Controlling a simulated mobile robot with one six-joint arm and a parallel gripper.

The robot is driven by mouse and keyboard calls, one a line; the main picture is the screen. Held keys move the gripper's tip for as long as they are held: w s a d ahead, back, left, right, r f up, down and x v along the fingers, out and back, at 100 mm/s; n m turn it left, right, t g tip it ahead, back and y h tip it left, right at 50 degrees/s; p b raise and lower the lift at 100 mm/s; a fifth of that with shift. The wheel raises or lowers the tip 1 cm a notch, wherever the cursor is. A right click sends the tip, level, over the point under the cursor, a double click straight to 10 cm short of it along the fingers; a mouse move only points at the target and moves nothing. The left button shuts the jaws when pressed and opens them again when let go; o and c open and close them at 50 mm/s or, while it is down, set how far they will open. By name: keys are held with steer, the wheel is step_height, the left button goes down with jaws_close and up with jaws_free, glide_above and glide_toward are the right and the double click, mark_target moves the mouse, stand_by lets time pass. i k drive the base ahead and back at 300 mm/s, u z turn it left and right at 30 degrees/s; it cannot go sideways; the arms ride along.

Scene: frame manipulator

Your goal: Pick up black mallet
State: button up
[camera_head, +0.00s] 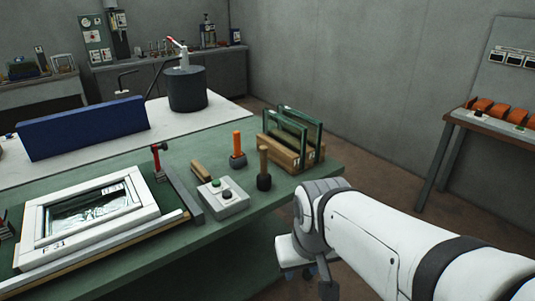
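The black mallet (264,182) stands head down on the green table near its right edge, with its light wooden handle pointing up. It is in front of the wooden rack and to the right of the grey button box. My white arm comes in from the right. My gripper (322,279) is at its end, to the right of the mallet and apart from it, beyond the table edge. The gripper is small and partly hidden by the arm, so its fingers do not show clearly.
The green table (235,215) also holds an orange-handled tool (238,147), a grey button box (222,197), a wooden rack with glass panes (293,137), a red-topped tool (158,160) and a white-framed window (90,215). A wooden-handled brush-like piece (201,172) lies beside the box.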

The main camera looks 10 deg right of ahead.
mark_target(263, 179)
steer(key=u, duration=2.65)
steer(key=k, duration=1.5)
steer(key=z, duration=1.8)
steer(key=i, duration=0.95)
